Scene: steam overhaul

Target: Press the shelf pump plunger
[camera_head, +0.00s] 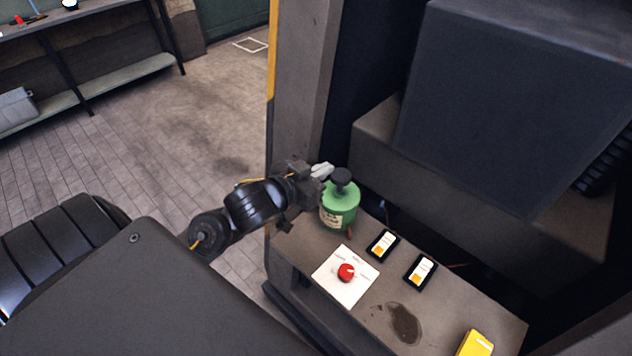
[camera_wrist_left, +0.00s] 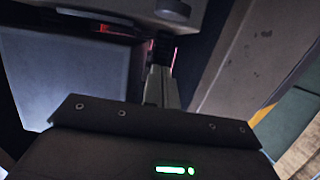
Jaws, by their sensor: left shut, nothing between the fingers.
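In the left wrist view the shut fingers (camera_wrist_left: 160,88) point away from the camera, and the pump is not clear there. My right gripper is not in view.
A white panel with a red knob (camera_head: 346,272), two black devices with labels (camera_head: 383,245) (camera_head: 420,271) and a yellow object (camera_head: 475,344) are on the shelf. A dark stain (camera_head: 404,323) lies between them. A grey pillar (camera_head: 300,95) rises behind the pump. A workbench stands far left.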

